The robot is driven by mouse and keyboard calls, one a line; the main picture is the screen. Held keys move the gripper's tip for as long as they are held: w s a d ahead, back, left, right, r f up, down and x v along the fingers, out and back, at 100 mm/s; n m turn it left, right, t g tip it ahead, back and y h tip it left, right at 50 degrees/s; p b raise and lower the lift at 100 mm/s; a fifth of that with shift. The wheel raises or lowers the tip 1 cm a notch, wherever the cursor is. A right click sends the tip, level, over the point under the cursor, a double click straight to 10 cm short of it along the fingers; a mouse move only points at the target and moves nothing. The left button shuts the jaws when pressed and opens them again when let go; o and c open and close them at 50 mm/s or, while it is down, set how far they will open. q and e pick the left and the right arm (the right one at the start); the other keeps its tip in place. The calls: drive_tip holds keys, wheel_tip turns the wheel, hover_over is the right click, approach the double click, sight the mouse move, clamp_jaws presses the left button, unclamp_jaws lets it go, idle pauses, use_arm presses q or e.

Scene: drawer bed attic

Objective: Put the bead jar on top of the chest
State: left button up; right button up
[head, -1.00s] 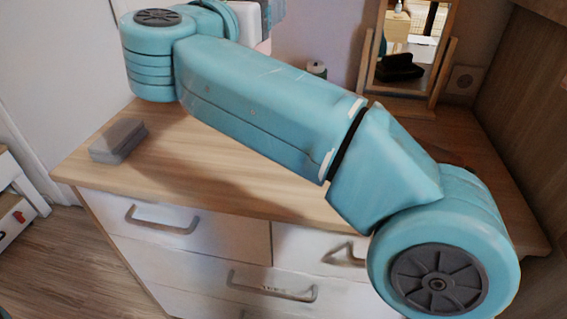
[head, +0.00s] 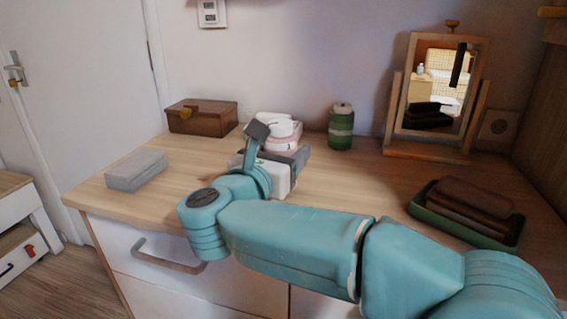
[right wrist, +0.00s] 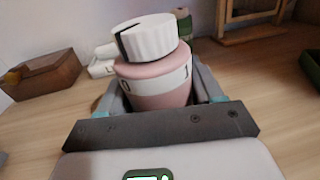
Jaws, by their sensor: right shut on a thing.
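The bead jar (right wrist: 160,82), pink with a white band and a ridged white lid, sits between the fingers of my right gripper (right wrist: 163,98) in the right wrist view. The gripper is shut on it. In the head view the jar (head: 283,143) shows partly behind my right gripper (head: 284,158), above the back middle of the chest top (head: 335,188). The jar's base is hidden, so I cannot tell whether it touches the wood. My left gripper is not in view.
A brown box (head: 203,117) and a green jar (head: 341,127) stand near the wall. A grey block (head: 136,170) lies at left. A mirror (head: 437,90) and a green tray (head: 425,211) with dark brown things are at right. A white thing (right wrist: 103,67) is behind the jar.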

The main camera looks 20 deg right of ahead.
drive_tip(key=shift+f, duration=0.4)
drive_tip(key=shift+f, duration=0.1)
drive_tip(key=shift+f, duration=0.15)
drive_tip(key=o, duration=1.2)
drive_tip(key=shift+c, duration=0.2)
